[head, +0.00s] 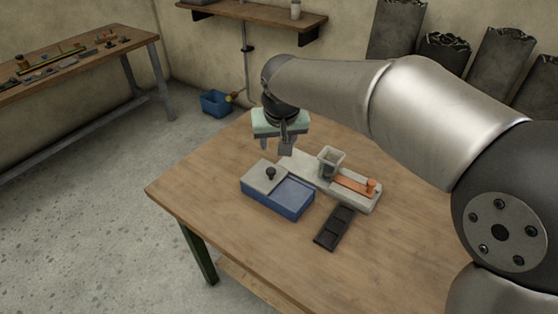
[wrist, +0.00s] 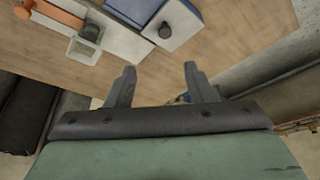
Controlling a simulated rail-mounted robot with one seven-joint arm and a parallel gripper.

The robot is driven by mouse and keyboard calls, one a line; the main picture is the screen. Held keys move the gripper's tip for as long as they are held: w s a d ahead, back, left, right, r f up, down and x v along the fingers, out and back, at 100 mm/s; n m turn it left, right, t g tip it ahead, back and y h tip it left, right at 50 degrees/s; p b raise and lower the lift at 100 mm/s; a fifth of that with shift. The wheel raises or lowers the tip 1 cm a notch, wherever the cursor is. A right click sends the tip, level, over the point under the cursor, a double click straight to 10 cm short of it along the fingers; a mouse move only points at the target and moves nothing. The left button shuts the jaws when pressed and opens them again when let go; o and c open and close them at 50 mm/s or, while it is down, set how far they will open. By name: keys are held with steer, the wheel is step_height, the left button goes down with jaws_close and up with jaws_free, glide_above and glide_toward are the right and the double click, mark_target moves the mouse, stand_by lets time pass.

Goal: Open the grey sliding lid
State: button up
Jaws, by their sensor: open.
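The grey sliding lid (head: 258,180) with a dark round knob (head: 271,172) lies on the blue box (head: 277,208) on the wooden table. The lid covers the left part of the box, and the right part shows an uncovered blue recess. In the wrist view the lid (wrist: 181,22) and its knob (wrist: 165,30) are near the top, beyond the fingertips. My gripper (head: 275,148) is above and slightly behind the box, clear of the lid. Its two fingers (wrist: 160,68) are apart with nothing between them.
Close behind the box is a pale board (head: 297,161) bearing a clear square cup (head: 331,161) and an orange-handled piece (head: 354,184). A black tray (head: 335,228) lies to the right of the box. The table (head: 210,176) is bare to the left.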

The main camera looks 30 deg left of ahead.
steer(key=a, duration=0.1)
steer(key=p, duration=0.1)
glide_toward(271, 170)
steer(key=x, duration=0.8)
steer(key=shift+f, duration=0.15)
